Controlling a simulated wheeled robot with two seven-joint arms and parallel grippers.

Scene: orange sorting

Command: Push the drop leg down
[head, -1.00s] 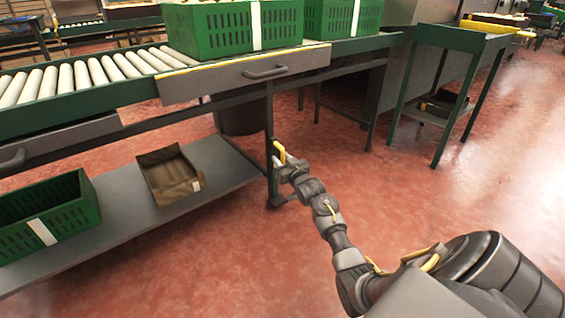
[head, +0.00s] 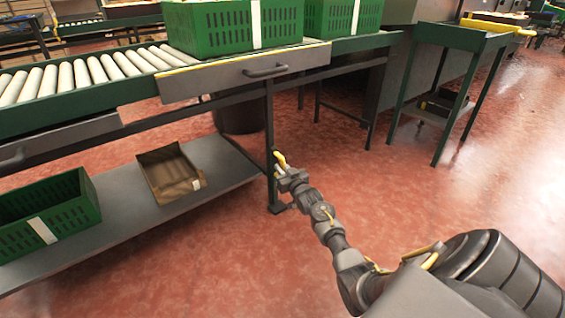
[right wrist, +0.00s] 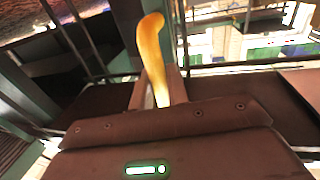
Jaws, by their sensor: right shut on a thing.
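The drop leg (head: 269,125) is a dark, upright post under the front edge of the roller conveyor. Its foot (head: 276,208) shows low near the floor; I cannot tell whether it touches. A yellow handle (head: 280,160) is on the leg, and it stands up large in the right wrist view (right wrist: 153,60). My right gripper (head: 284,172) is shut on the yellow handle, reaching in from the lower right. In the right wrist view its fingers (right wrist: 158,88) are on either side of the handle's lower part. My left gripper is not in view.
The roller conveyor (head: 105,72) carries green crates (head: 222,30). A drawer front (head: 235,75) with a handle is above the leg. A lower shelf (head: 125,207) left of the leg holds a brown box (head: 160,180) and a green crate (head: 75,213). Floor to the right is open.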

